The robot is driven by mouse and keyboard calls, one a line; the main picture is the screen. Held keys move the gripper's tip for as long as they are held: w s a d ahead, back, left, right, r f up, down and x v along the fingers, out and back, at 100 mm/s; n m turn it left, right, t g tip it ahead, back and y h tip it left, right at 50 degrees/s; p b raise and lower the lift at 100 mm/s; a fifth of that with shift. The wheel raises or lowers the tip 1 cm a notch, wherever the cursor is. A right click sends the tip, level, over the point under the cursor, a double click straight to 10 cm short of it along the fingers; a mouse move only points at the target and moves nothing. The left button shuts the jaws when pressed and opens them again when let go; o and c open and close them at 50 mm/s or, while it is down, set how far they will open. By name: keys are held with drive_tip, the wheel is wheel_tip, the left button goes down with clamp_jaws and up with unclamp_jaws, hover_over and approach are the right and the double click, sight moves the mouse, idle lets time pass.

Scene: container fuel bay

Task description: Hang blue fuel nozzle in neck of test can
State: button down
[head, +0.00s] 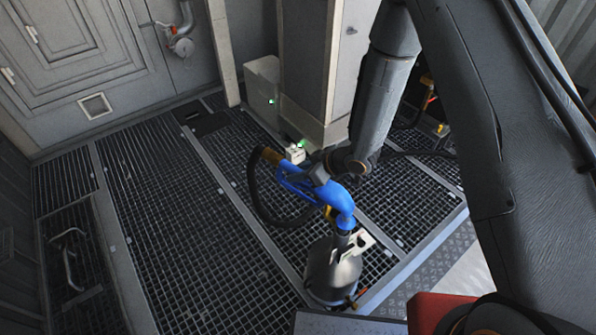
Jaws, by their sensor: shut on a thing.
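The blue fuel nozzle (338,198) hangs from the end of my arm near the middle of the head view. Its black hose loops from a brass-coloured fitting at its left end. My gripper (312,176) is shut on the nozzle's handle part; its fingers are mostly hidden by the nozzle and wrist. The grey metal test can (332,272) stands on the grating below. The nozzle's spout end points down at the top of the can, by a pale bracket (364,242). I cannot tell how deep the spout sits in the neck.
A grey cabinet column (312,60) stands behind the arm, with a pale box (262,85) at its left. The grating floor (190,215) at left is clear apart from a metal handle (68,262). A red part (435,310) shows at the bottom right.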

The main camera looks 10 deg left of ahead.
idle(0.3)
drive_tip(key=shift+f+b, duration=1.4)
drive_tip(key=shift+f, duration=0.95)
drive_tip(key=c, duration=1.4)
unclamp_jaws()
drive_tip(key=shift+o, duration=0.2)
drive_tip(key=shift+b+v, duration=0.4)
drive_tip(key=shift+v, duration=3.6)
